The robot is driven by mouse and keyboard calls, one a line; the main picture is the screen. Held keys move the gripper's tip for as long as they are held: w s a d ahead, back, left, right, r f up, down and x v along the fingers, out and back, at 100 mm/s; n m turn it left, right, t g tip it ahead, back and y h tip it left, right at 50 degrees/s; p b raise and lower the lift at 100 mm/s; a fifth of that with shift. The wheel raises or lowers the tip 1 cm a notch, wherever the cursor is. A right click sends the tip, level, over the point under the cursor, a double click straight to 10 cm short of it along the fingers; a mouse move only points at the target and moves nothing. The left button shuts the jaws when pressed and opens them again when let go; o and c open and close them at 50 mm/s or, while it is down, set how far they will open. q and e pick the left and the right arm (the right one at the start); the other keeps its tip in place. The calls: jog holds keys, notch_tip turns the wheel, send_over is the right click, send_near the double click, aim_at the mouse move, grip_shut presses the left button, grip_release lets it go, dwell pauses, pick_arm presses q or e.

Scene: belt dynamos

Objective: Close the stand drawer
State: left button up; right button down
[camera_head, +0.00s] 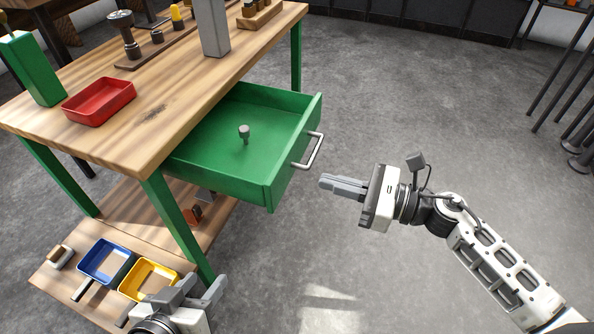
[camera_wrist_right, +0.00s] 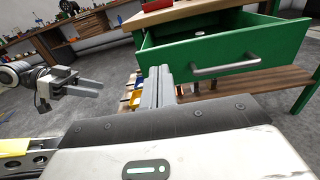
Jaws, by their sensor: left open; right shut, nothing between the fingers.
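The green stand drawer (camera_head: 215,150) is pulled out from under the wooden-topped stand (camera_head: 170,95). A small grey knob-like part (camera_head: 244,131) stands inside it. The drawer's metal handle (camera_head: 314,152) is on its front, which also shows in the right wrist view with the handle (camera_wrist_right: 226,68). My right gripper (camera_head: 322,183) is shut and empty, just in front of the drawer and to the right of the handle, apart from it. My left gripper (camera_head: 197,290) is open at the bottom, near the lower shelf and well below the drawer. It also shows in the right wrist view (camera_wrist_right: 88,86).
A red tray (camera_head: 99,101), a green box (camera_head: 31,68) and a grey post (camera_head: 211,28) stand on the top. A blue tray (camera_head: 106,261) and a yellow tray (camera_head: 148,279) are low at the left. Bare floor (camera_head: 400,110) lies right of the drawer.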

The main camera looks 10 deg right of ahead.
aim_at(281, 169)
jog(key=x, duration=0.7)
jog(key=shift+a, duration=0.1)
jog(key=shift+w, duration=0.1)
